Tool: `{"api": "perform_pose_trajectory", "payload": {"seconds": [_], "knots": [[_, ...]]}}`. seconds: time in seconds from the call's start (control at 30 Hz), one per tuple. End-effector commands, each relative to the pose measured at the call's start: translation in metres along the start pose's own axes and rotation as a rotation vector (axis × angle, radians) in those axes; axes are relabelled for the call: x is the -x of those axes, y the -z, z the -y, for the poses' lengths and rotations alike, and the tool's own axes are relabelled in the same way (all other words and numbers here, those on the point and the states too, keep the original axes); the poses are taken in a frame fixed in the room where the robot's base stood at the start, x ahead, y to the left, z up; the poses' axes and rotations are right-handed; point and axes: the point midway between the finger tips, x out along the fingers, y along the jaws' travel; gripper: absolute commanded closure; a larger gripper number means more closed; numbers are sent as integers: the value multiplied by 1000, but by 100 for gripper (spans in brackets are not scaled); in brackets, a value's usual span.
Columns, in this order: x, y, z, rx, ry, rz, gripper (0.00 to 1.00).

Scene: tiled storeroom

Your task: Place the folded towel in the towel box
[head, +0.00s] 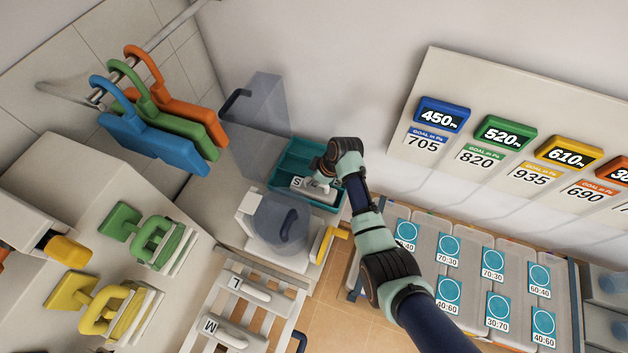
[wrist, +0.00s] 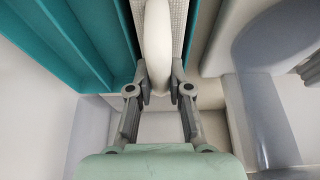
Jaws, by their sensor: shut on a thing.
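The folded towel (head: 312,192) is a pale piece with a white handle and an S mark. In the wrist view its grey woven cloth (wrist: 177,28) shows on both sides of the white handle (wrist: 157,45). My gripper (head: 323,179) is shut on that handle; its fingertips (wrist: 159,85) pinch it from both sides. The teal towel box (head: 290,160) has several compartments, and the towel lies within its near compartment. In the wrist view teal walls (wrist: 75,45) stand left and right of the towel. Whether the towel touches the box floor is hidden.
A slatted rack (head: 245,305) holds L and M pieces. Coloured hangers (head: 150,140) hang at left. The wall is close behind.

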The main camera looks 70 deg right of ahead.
Motion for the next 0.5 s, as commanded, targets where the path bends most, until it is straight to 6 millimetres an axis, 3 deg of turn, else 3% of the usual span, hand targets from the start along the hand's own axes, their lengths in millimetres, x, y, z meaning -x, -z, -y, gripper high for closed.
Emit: {"api": "perform_pose_trajectory", "payload": {"seconds": [0.27,0.3,0.43,0.5], "knots": [[-2,-1,0,0,-1,-1,100],[-2,-1,0,0,-1,-1,78],[-2,0,0,0,-1,-1,56],[-2,0,0,0,-1,-1,56]]}}
